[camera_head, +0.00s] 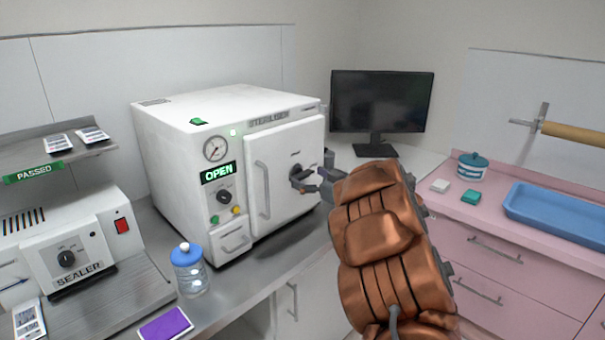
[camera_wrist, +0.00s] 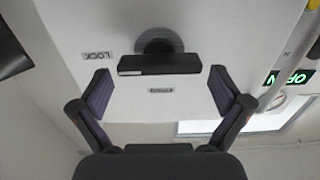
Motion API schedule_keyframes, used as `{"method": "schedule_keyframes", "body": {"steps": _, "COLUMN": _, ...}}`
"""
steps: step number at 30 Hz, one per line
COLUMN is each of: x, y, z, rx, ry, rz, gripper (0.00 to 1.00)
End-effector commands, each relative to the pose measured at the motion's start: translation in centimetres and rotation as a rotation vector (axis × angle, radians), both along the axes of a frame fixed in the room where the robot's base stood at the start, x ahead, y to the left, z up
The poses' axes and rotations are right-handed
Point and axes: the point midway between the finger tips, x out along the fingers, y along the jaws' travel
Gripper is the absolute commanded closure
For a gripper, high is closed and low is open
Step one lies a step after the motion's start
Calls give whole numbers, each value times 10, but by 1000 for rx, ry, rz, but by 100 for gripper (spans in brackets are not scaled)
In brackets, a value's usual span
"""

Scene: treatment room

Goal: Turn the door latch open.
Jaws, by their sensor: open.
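The steriliser door (camera_head: 286,150) is a white panel facing my arm, flush with the steriliser's front. Its latch (camera_head: 296,170) is a dark piece at the door's right side, partly hidden by my gripper (camera_head: 312,178). In the wrist view the latch (camera_wrist: 160,65) is a black bar on a round grey base, lying level across the picture. My gripper (camera_wrist: 159,82) is open, with one finger to each side of the bar and a gap at both ends. A "LOCK" label (camera_wrist: 97,55) appears upside down left of the latch.
The steriliser (camera_head: 185,150) has a vertical door handle (camera_head: 262,190) and a green "OPEN" display (camera_head: 218,173). A lidded jar (camera_head: 188,270) stands on the counter in front. A monitor (camera_head: 380,102) stands behind my arm, and a blue tray (camera_head: 555,210) lies to the right.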

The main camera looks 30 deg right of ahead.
Motion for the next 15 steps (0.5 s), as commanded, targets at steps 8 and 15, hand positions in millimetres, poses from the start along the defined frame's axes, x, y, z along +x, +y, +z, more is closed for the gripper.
{"method": "schedule_keyframes", "body": {"steps": 8, "x": 21, "y": 4, "z": 0, "rx": 0, "ry": 2, "rz": -3, "gripper": 0}}
{"method": "schedule_keyframes", "body": {"steps": 15, "x": 22, "y": 5, "z": 0, "rx": -1, "ry": 1, "rz": -3, "gripper": 0}}
